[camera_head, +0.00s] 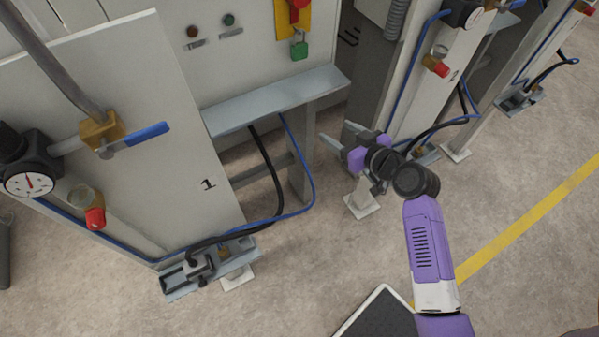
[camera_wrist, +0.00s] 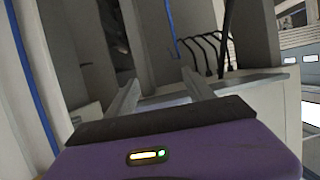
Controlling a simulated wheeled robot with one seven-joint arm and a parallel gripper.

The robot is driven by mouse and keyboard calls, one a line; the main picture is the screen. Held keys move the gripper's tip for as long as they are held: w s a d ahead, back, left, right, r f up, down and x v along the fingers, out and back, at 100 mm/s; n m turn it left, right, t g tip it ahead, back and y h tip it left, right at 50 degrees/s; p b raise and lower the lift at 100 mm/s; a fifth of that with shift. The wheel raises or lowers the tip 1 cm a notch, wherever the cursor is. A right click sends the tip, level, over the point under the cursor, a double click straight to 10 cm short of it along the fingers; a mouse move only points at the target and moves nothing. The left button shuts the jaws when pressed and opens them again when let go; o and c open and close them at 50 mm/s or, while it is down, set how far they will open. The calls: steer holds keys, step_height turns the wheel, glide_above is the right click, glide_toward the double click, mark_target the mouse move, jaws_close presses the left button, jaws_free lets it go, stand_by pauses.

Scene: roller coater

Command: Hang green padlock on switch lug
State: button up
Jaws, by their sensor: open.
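A green padlock (camera_head: 299,49) hangs beneath a red rotary switch (camera_head: 298,9) on a yellow plate at the top of the head view. It appears to hang at the switch's lug; whether its shackle is closed cannot be made out. My gripper (camera_head: 330,140) is open and empty, well below and to the right of the padlock, beside the grey shelf. In the wrist view my gripper's two fingers (camera_wrist: 158,88) stand apart with nothing between them. Neither the padlock nor the switch shows in the wrist view.
A grey shelf (camera_head: 275,100) juts out below the switch panel. Panel 1 (camera_head: 150,130) carries a gauge, a blue-handled valve (camera_head: 147,134) and hoses at left. Another panel post (camera_head: 415,95) stands close to my gripper at right. Open floor lies at lower right.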

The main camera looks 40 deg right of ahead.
steer(key=w+a+f, duration=0.1)
steer(key=a+f, duration=0.2)
steer(key=a, duration=0.3)
steer(key=a+f+n+y+b, duration=0.1)
steer(key=a+f, duration=0.3)
steer(key=a, duration=0.2)
steer(key=shift+w+a+f, duration=0.2)
steer(key=shift+w+f, duration=0.05)
steer(key=shift+w, duration=0.1)
